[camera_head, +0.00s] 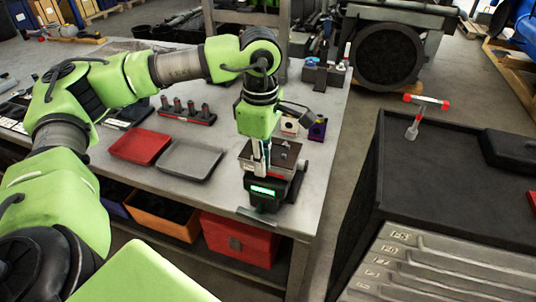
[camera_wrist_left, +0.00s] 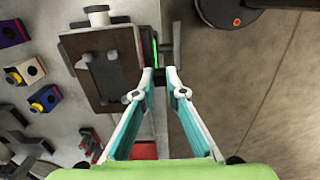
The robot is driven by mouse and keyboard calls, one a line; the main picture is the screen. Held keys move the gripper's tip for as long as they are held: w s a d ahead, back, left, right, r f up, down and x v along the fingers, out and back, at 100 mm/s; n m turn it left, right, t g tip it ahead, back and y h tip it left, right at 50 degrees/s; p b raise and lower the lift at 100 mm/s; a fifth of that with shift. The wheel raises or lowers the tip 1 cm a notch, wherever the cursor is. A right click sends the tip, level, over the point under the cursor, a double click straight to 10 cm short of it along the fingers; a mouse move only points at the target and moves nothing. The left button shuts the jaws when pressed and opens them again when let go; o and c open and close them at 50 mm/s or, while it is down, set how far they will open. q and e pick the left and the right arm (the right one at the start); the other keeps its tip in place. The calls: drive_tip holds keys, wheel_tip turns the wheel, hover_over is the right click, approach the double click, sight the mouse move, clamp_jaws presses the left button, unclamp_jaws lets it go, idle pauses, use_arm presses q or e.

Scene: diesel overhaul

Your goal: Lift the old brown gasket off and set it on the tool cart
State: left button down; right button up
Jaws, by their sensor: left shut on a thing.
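The old brown gasket (camera_head: 273,154) is a flat brown plate with holes. It lies over a pale block in a dark fixture (camera_head: 268,201) with a green-lit display, near the workbench's right edge. The gasket also shows in the wrist view (camera_wrist_left: 112,68), left of the fingers. My left gripper (camera_head: 262,166) points down at the gasket; its fingers (camera_wrist_left: 160,73) are closed in at the gasket's right-hand edge. The exact contact is hard to see. The tool cart (camera_head: 420,165) stands to the right, black-topped with grey drawers. My right gripper is out of view.
A red tray (camera_head: 140,146) and a grey tray (camera_head: 188,160) lie left on the bench (camera_head: 322,165). A purple block (camera_head: 317,129) stands behind the fixture. A red-handled T-tool (camera_head: 414,127) stands at the cart's back edge. The cart top's middle is clear.

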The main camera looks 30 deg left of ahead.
use_arm(q)
drive_tip(key=shift+r, duration=0.1)
drive_tip(key=shift+r, duration=0.65)
drive_tip(key=s+d+r, duration=0.3)
drive_tip(key=s+r, duration=0.3)
drive_tip(key=r, duration=0.2)
drive_tip(key=s+d+r, duration=0.3)
drive_tip(key=s+r, duration=0.3)
drive_tip(key=r, duration=0.2)
drive_tip(key=shift+s+r+p, duration=0.3)
drive_tip(key=shift+p, duration=0.15)
drive_tip(key=shift+f, duration=0.1)
